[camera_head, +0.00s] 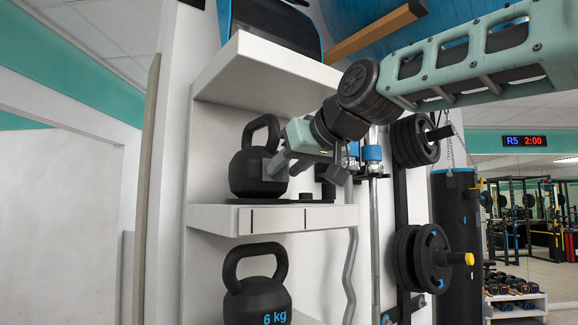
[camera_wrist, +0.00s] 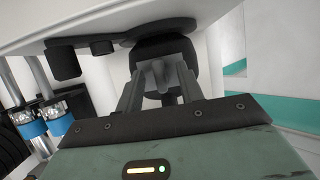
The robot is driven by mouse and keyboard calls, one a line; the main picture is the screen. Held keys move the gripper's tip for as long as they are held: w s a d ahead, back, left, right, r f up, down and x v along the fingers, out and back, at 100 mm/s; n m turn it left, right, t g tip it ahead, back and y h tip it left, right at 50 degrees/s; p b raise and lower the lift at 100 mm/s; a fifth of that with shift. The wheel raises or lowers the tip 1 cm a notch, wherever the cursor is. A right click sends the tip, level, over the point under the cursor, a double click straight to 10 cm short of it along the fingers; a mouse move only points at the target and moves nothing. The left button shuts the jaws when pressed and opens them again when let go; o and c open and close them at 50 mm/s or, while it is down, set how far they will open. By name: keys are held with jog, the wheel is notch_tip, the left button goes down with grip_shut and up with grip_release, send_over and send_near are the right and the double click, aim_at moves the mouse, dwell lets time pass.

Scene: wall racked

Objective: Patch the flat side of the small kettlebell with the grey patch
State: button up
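The small black kettlebell (camera_head: 247,174) stands upright on the middle shelf, handle up. It also shows upside down in the wrist view (camera_wrist: 160,50). A grey piece, apparently the grey patch (camera_head: 272,169), is at the kettlebell's right side. In the wrist view a small grey part, apparently of the patch (camera_wrist: 162,76), shows between my fingertips. My gripper (camera_head: 284,160) reaches in from the right, close to that side. In the wrist view my gripper (camera_wrist: 160,80) has its fingers apart, with gaps beside the grey part. Whether the patch is stuck on cannot be told.
The middle shelf (camera_head: 270,220) also bears small dark objects (camera_head: 308,196) right of the kettlebell. A shelf (camera_head: 265,68) hangs above. A 6 kg kettlebell (camera_head: 257,298) stands below. Metal posts and weight plates (camera_head: 422,258) stand to the right.

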jog(key=shift+s, duration=0.1)
jog(key=b+v, duration=0.5)
jog(key=v, duration=1.2)
jog(key=shift+d+b, duration=0.2)
jog(key=shift+b, duration=0.2)
jog(key=shift+f, duration=0.1)
jog(key=s+a+f+g+h+b, duration=0.1)
jog(key=s+a+f+g+h, duration=0.15)
jog(key=f, duration=1.45)
jog(key=s+a+f+g+h+b, duration=0.1)
jog(key=a+f+g, duration=0.15)
jog(key=f, duration=1.45)
jog(key=s+d+f+g+h, duration=0.1)
jog(key=s+d+f+g, duration=0.1)
jog(key=s+f, duration=0.3)
jog(key=s+d+f+g+h+b, duration=0.1)
jog(key=s+d+f, duration=0.3)
jog(key=f, duration=0.8)
jog(key=s+d+f+g+h+b, duration=0.1)
jog(key=s+d+f+g+h, duration=0.1)
jog(key=s+d+f, duration=0.2)
jog(key=s+f, duration=0.3)
jog(key=f, duration=0.1)
jog(key=shift+s+f+g, duration=0.3)
jog(key=shift+f, duration=0.05)
jog(key=shift+d, duration=0.1)
